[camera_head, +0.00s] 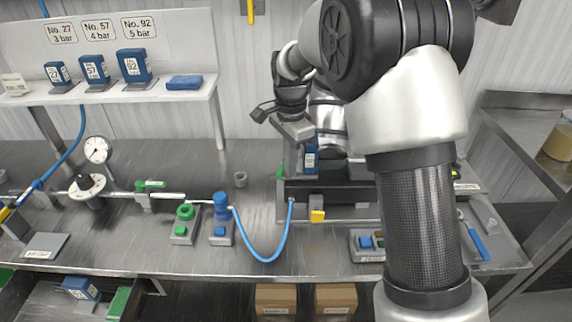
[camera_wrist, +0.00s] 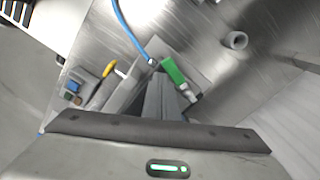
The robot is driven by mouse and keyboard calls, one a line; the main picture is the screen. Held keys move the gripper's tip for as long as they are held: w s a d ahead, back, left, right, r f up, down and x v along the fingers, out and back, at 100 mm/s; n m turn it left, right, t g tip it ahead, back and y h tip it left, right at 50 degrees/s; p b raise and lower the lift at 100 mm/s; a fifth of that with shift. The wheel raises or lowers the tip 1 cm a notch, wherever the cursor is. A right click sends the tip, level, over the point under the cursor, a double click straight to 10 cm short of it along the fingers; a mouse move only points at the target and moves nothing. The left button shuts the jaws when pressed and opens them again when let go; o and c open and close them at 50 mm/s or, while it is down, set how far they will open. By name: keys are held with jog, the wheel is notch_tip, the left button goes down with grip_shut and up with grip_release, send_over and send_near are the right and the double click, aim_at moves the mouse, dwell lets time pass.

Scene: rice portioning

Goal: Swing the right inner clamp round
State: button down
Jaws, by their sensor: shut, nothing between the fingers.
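In the head view a yellow-ended block (camera_head: 317,215) is at the fixture's front. I cannot tell which part is the right inner clamp.
A blue hose (camera_head: 262,258) loops from the fixture to a blue fitting (camera_head: 221,202). A grey ring (camera_head: 240,179) stands on the bench. A small button box (camera_head: 368,246) is at the front right. Blue numbered blocks (camera_head: 134,65) stand on the back shelf. My arm covers the right side.

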jog(key=shift+a+p, duration=0.3)
jog(key=shift+a, duration=0.8)
jog(key=shift+w, duration=0.1)
jog(key=shift+w+a+p, duration=0.25)
jog(key=shift+a+p, duration=0.05)
jog(key=shift+a, duration=0.2)
jog(key=shift+w+a+p, duration=0.2)
jog(key=shift+a+p, duration=0.05)
jog(key=shift+a, duration=0.25)
jog(key=shift+r, duration=0.1)
notch_tip(320, 180, up, 7)
jog(key=a+p, duration=0.1)
jog(key=p, duration=0.5)
jog(key=shift+w, duration=0.1)
